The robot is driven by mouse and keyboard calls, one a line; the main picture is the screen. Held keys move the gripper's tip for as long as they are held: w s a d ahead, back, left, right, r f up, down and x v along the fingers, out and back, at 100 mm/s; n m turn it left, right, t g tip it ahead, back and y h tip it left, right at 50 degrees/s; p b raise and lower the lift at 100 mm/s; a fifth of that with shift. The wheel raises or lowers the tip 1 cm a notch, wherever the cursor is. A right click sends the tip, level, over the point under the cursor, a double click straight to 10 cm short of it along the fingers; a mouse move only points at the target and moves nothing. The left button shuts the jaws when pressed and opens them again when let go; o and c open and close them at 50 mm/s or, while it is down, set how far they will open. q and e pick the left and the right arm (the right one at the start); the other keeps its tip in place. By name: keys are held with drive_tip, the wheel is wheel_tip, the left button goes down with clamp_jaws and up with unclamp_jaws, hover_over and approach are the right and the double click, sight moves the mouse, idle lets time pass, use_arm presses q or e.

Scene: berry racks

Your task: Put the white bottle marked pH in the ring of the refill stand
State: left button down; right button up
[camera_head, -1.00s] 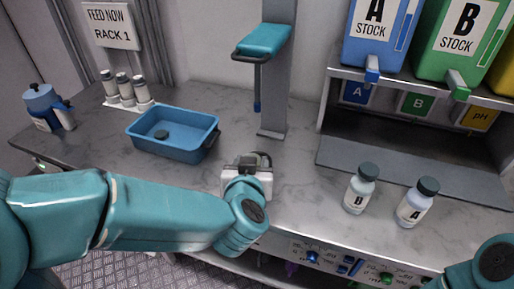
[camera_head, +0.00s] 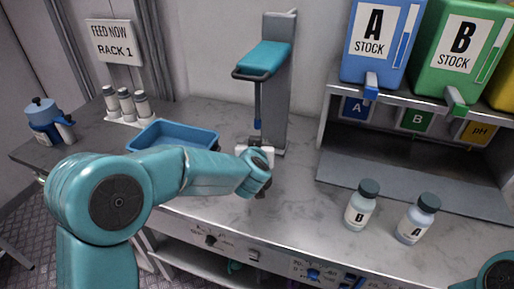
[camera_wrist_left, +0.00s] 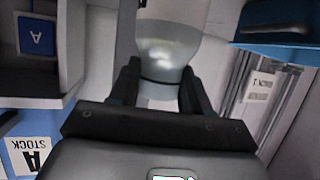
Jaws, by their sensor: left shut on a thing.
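My left gripper (camera_wrist_left: 160,76) is shut on a pale, rounded bottle (camera_wrist_left: 165,48) in the left wrist view. No pH mark shows on it, so I cannot read which bottle it is. In the head view my left wrist (camera_head: 258,168) hides the fingers and the held bottle, in front of the foot of the refill stand. The refill stand (camera_head: 275,105) is a grey column with a teal head and a dark ring (camera_head: 240,76) at its left front. The ring looks empty. My right gripper is out of view; only part of that arm shows at lower right.
A bottle marked B (camera_head: 360,210) and a bottle marked A (camera_head: 415,222) stand on the bench at right. A blue basin (camera_head: 172,130), several small vials (camera_head: 126,106) and a blue jug (camera_head: 45,120) are at left. Stock tanks (camera_head: 378,45) sit on the right shelf.

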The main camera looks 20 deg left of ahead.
use_arm(q)
drive_tip(key=shift+s+f, duration=0.1)
drive_tip(key=shift+f, duration=0.05)
drive_tip(key=c, duration=0.5)
unclamp_jaws()
drive_tip(key=shift+w+f, duration=0.2)
drive_tip(key=shift+s, duration=0.1)
drive_tip(key=shift+r, duration=0.15)
drive_tip(key=v, duration=1.2)
